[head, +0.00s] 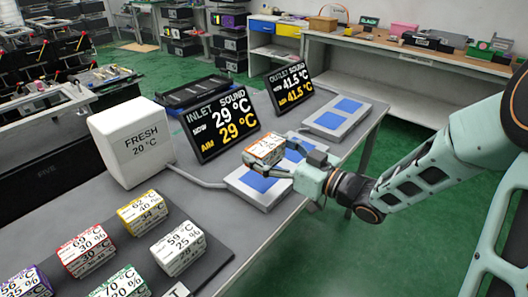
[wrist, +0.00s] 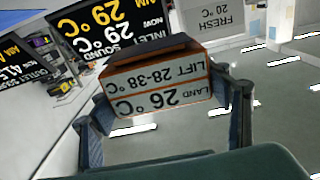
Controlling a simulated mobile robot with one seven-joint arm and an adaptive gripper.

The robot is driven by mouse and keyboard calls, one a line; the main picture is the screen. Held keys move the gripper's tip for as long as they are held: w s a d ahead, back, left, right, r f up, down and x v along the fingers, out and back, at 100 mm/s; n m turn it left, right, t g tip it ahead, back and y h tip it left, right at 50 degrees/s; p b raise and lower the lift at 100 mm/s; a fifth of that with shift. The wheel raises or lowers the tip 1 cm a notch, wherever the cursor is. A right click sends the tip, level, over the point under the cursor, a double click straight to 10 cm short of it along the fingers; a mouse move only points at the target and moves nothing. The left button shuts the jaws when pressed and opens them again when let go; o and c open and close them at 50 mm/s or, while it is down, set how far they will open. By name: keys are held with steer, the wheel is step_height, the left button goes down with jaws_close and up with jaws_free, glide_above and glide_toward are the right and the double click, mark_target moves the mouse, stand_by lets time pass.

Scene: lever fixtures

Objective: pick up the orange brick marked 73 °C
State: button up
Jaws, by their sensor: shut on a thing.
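The orange-edged brick (head: 265,149) is between the fingers of my gripper (head: 272,160) in the head view, over the near plate with blue squares. Its marking there is too small to read surely. In the wrist view the brick (wrist: 160,82) shows an orange-brown edge and an upside-down label reading "LAND 26 °C, LIFT 28-38 °C". My gripper (wrist: 170,105) is shut on it, one finger at each side. The near plate (head: 240,187) is partly hidden by the brick and gripper; I cannot tell the gap between brick and plate.
Several labelled bricks stand on a dark mat (head: 215,255) at front left, including a yellow-edged one (head: 142,213) and a red-edged one (head: 86,251). A white "FRESH 20 °C" box (head: 132,143), an inlet display (head: 220,123) and an outlet display (head: 289,86) stand behind. A second blue-square plate (head: 337,117) lies farther back.

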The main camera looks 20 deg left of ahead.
steer(key=s+d+r+b, duration=0.1)
steer(key=s+d+r, duration=0.2)
steer(key=s, duration=0.6)
steer(key=shift+s+d+r, duration=0.15)
steer(key=shift+d+r, duration=0.25)
steer(key=shift+r, duration=0.8)
